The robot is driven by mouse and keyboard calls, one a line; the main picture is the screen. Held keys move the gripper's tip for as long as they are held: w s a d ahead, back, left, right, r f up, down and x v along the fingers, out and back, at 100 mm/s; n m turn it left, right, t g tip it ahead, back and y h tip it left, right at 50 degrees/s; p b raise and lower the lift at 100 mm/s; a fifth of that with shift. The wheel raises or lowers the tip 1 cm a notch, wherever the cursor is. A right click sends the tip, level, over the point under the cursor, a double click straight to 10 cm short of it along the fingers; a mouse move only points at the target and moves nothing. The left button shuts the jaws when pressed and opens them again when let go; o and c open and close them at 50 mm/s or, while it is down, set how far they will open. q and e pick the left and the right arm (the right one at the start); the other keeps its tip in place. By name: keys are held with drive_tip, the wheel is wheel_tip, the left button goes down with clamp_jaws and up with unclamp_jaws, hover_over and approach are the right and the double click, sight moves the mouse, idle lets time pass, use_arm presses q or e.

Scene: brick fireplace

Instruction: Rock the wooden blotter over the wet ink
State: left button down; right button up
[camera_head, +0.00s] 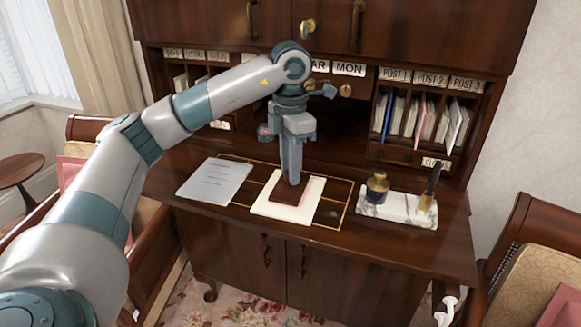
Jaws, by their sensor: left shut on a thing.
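My left gripper (292,180) points straight down over the desk and is shut on the wooden blotter (287,192), a dark reddish-brown piece. The blotter is low over a cream sheet (265,207) near the middle of the desk top. I cannot tell whether it touches the paper. No ink shows on the visible part of the sheet; the area under the blotter is hidden. My right gripper is not in view.
A written sheet (214,181) lies left of the cream sheet. On the right, a marble stand (396,209) holds an ink bottle (378,186) and a dark upright pen (431,187). Pigeonholes with letters (420,118) line the back. Chairs (535,262) flank the desk.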

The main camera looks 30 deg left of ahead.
use_arm(q)
drive_tip(key=shift+r, duration=0.1)
drive_tip(key=shift+r+p, duration=2.1)
drive_tip(key=shift+r, duration=1.3)
